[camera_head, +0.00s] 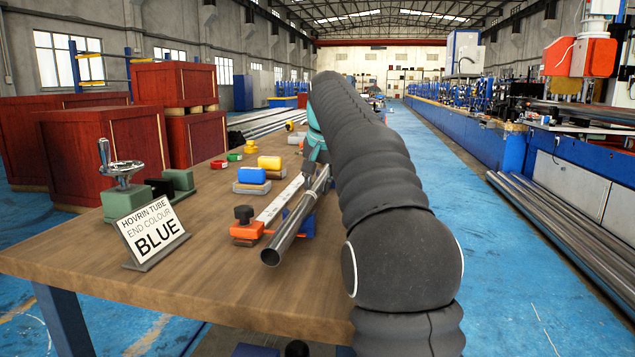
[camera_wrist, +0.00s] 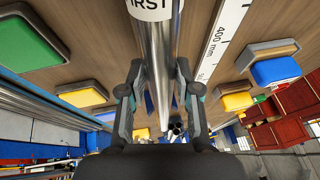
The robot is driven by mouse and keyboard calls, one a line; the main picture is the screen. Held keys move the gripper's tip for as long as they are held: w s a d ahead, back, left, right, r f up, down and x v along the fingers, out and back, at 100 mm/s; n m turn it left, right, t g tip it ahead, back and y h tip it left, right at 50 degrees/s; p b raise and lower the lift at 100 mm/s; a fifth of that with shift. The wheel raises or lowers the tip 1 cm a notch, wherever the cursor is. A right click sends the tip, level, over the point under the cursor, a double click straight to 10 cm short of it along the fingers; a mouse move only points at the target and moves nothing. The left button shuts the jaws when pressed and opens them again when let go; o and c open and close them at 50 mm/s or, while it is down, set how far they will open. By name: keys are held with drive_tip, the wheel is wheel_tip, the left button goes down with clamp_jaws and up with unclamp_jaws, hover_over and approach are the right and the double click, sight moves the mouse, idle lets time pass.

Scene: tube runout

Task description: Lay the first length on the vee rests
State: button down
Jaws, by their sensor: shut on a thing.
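A shiny steel tube (camera_head: 297,218) slants beside the white ruler (camera_head: 280,204), its open near end over the tabletop. In the wrist view the tube (camera_wrist: 160,45) runs between the fingers of my gripper (camera_wrist: 158,78), which are shut on it. A white label (camera_wrist: 153,9) on the tube ends in "IRST". A blue rest (camera_head: 306,227) shows beside and below the tube in the head view. I cannot tell whether the tube touches it. My arm hides much of the far end and of my gripper in the head view.
An orange block with a black knob (camera_head: 246,229) stands at the ruler's near end. A sign (camera_head: 153,233) reads "HOVRIN TUBE END COLOUR BLUE". A green vise-like device (camera_head: 125,195) stands left. The front tabletop is clear.

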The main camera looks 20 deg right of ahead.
drive_tip(key=c, duration=0.7)
unclamp_jaws()
drive_tip(key=shift+r, duration=0.1)
drive_tip(key=v, duration=1.2)
